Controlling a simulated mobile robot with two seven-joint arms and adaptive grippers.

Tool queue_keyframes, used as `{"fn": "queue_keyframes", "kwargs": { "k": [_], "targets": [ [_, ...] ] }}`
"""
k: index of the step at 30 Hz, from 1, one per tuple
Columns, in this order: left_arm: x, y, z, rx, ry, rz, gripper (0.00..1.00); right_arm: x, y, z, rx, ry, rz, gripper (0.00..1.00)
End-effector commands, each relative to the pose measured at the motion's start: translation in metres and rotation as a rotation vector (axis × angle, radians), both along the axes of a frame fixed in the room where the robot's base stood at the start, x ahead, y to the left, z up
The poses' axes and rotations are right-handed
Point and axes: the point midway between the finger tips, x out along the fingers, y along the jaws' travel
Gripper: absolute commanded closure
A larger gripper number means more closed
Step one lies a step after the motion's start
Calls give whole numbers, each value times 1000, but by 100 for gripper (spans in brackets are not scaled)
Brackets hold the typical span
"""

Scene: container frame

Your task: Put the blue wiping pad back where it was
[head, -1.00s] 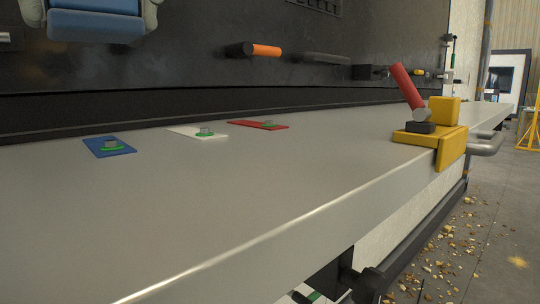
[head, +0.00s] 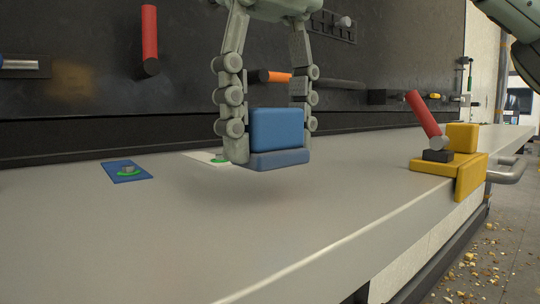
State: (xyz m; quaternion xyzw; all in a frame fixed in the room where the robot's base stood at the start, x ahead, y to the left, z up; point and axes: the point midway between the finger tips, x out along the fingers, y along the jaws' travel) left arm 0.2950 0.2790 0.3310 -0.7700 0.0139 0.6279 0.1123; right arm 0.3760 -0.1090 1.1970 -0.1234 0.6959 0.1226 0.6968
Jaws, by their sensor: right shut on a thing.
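The blue wiping pad (head: 277,130), a blue upright block on a wider blue base, is between the fingers of my right gripper (head: 265,125) in the head view. The gripper is shut on it, with one finger on each side. The pad looks held above the grey bench top (head: 200,230), with a soft shadow below it. A blue plate (head: 118,174) with a green ring and a small metal stud lies on the bench to the left. A white plate (head: 200,155) with a similar ring is partly hidden behind the gripper's left finger. My left gripper is not visible.
A yellow vise-like fixture (head: 470,172) with a red handle (head: 424,115) sits on the bench's right edge. Tools, including a red-handled one (head: 149,35) and an orange-handled one (head: 275,76), hang on the dark back panel. The bench's front is clear.

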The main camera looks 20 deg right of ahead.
Motion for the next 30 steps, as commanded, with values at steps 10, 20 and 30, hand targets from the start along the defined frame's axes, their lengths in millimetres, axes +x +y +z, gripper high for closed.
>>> {"fn": "queue_keyframes", "kwargs": {
  "k": [10, 20, 30],
  "targets": [
    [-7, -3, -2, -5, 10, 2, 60, 0, 0, -29, 1, -1, -1, 76],
    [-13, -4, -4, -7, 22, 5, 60, 0, 0, -32, 1, 0, -1, 76],
    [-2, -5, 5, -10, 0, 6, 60, 0, 0, -32, 0, 0, -1, 28]
  ]
}}
